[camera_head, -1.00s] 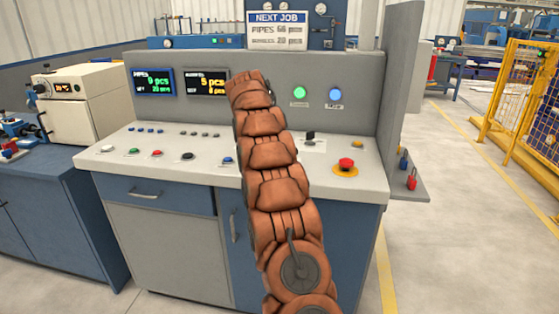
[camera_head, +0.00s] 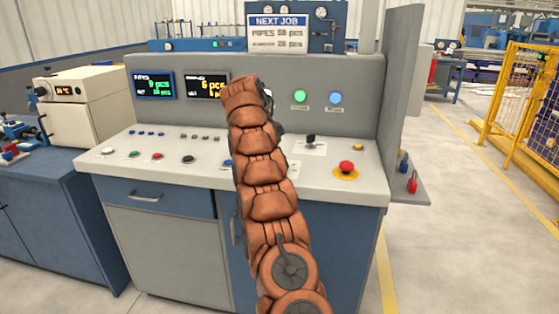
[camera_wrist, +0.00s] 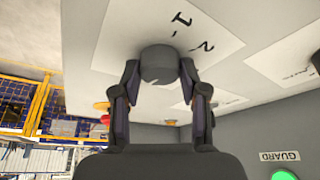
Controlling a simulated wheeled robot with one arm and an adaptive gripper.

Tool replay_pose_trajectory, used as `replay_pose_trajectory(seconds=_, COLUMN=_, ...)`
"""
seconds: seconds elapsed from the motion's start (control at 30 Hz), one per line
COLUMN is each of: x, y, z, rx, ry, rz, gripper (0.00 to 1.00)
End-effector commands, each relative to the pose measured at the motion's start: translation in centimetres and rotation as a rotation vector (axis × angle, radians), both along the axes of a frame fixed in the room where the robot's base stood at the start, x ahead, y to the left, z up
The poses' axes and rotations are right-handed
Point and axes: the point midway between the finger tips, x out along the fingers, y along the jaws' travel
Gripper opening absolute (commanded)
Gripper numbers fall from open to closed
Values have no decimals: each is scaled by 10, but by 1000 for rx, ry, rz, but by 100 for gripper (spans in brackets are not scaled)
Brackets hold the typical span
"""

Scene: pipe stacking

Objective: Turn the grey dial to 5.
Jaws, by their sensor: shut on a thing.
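The grey dial (camera_wrist: 160,68) shows in the wrist view as a dark round knob on a white scale plate (camera_wrist: 205,25) bearing the numbers 1 and 2. Other numbers on the plate are out of view or hidden. My gripper (camera_wrist: 160,72) is shut on the dial, with one finger on each side of it. I cannot tell which number the dial points to. In the head view my arm hides the dial and most of the gripper.
The console (camera_head: 120,160) carries small buttons, two displays (camera_head: 155,86) (camera_head: 207,87), a red mushroom button (camera_head: 346,167) and a black selector (camera_head: 311,140). Green (camera_head: 300,96) and blue (camera_head: 335,98) lights sit on its back panel. A grey side wall (camera_head: 400,80) bounds it at right.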

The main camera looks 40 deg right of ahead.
Motion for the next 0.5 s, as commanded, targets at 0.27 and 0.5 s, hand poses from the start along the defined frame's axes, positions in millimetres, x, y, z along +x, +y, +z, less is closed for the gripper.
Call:
replay_pose_trajectory(seconds=0.27, x=-1, y=-1, z=0, rx=-1, ry=0, rz=-5, gripper=8)
replay_pose_trajectory(seconds=0.5, x=-1, y=-1, z=0, rx=-1, ry=1, rz=-4, gripper=59)
